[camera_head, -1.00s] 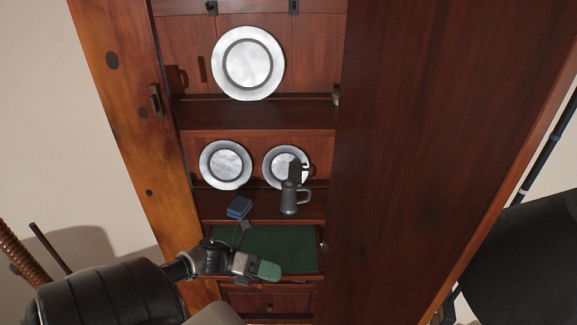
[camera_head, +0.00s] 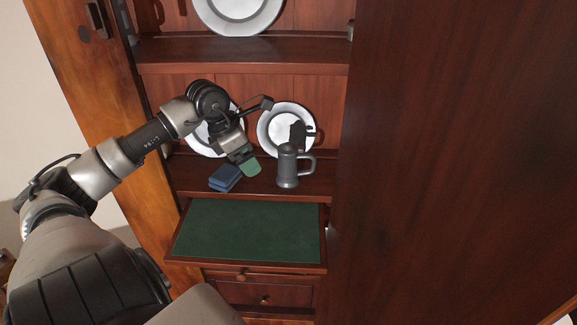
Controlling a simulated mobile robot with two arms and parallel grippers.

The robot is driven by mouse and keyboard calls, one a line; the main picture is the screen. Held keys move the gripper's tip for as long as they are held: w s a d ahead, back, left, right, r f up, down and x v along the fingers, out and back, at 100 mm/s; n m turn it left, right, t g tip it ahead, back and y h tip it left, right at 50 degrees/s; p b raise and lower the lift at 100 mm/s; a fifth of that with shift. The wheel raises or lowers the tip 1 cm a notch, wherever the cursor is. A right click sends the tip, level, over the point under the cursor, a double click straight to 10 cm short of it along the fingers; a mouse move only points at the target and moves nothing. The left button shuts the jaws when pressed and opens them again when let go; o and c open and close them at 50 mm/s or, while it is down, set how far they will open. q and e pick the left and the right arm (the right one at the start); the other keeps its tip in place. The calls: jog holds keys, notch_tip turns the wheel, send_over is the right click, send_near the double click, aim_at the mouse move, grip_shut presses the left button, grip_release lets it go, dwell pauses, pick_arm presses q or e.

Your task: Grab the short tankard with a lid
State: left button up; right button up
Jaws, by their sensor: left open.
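The short grey pewter tankard (camera_head: 288,167) stands upright on the middle shelf, with its handle on the right and what looks like a closed lid on top. The exact gap in depth is hard to tell. My right gripper is not in view.
A blue box (camera_head: 225,177) lies left of the tankard. Two pewter plates stand behind, the right one (camera_head: 268,131) behind the tankard. A green-topped pull-out surface (camera_head: 246,230) is clear below. A tall wooden panel (camera_head: 450,160) closes off the right side.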

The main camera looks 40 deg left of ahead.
aim_at(286, 143)
pick_arm(q)
jog(key=w+d, duration=0.1)
jog(key=w, duration=0.2)
jog(key=w+d+p, duration=0.1)
jog(key=w+d, duration=0.1)
jog(key=w, duration=0.1)
jog(key=w+d, duration=0.1)
jog(key=w, duration=0.2)
jog(key=shift+w+d+f+p, duration=0.2)
jog(key=shift+w+f+p, duration=0.1)
jog(key=shift+f+p, duration=0.05)
jog(key=shift+f, duration=0.25)
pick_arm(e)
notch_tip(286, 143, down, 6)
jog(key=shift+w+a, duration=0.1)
pick_arm(q)
jog(key=c, duration=1.5)
jog(key=shift+c, duration=0.2)
jog(key=shift+r, duration=0.15)
